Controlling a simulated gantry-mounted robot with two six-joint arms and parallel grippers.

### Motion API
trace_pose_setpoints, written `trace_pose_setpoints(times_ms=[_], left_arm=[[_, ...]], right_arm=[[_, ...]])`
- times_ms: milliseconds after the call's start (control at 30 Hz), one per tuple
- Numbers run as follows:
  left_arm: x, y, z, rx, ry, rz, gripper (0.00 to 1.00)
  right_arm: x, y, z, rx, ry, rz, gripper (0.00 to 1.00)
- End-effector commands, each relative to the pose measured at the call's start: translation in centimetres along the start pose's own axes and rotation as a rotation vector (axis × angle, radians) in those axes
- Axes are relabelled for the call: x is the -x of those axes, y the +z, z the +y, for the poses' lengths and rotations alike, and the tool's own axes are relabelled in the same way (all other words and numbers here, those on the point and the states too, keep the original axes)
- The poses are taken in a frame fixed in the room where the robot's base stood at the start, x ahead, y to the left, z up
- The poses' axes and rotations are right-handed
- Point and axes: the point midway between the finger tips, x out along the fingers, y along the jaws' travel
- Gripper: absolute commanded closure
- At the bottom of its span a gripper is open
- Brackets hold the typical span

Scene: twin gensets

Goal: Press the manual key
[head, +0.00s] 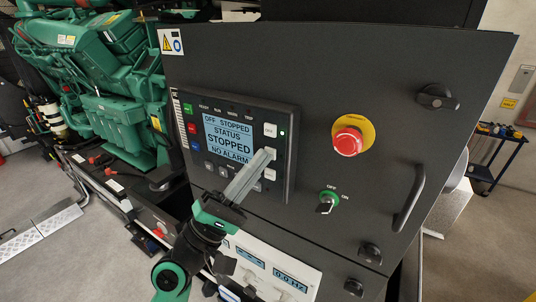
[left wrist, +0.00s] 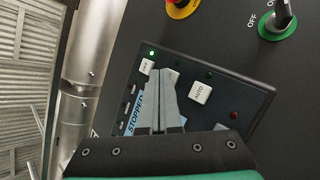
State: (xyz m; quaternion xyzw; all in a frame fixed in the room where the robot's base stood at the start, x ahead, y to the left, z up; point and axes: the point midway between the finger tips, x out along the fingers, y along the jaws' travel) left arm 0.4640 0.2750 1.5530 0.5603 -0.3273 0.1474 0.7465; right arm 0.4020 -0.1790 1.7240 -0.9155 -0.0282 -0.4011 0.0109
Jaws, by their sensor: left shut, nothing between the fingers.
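The controller panel (head: 288,150) on the dark cabinet has a lit screen (head: 228,138) reading "OFF STOPPED", "STATUS STOPPED" and "NO ALARM". White keys run down its right side. The top key (head: 270,130) has a lit green light beside it. The middle key (head: 274,154) is mostly behind my fingertips, and its label is hidden. The key marked AUTO (left wrist: 200,92) shows in the left wrist view. My left gripper (head: 266,154) is shut and empty, its tips over the middle key. I cannot tell whether they touch it. My right gripper is not in view.
A red emergency stop button (head: 348,142) on a yellow disc and a green OFF/ON key switch (head: 328,201) sit right of the panel. A dark handle (head: 410,198) stands out farther right. A green engine (head: 110,80) is at left.

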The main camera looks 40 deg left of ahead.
Motion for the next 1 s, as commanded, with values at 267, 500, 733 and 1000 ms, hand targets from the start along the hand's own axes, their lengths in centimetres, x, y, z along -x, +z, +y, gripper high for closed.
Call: trace_pose_setpoints(times_ms=[267,500,733,1000], left_arm=[[-0.1,-0.1,-0.1,0.0,0.0,0.0,1.0],[0.4,0.4,0.5,-0.001,-0.001,0.001,1.0],[1.1,0.8,0.8,-0.001,-0.001,0.0,1.0],[1.3,1.0,1.0,0.0,0.0,0.0,1.0]], right_arm=[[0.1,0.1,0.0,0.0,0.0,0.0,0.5],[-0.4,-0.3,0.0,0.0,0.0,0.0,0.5],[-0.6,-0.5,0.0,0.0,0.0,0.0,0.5],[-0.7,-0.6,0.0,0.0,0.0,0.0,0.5]])
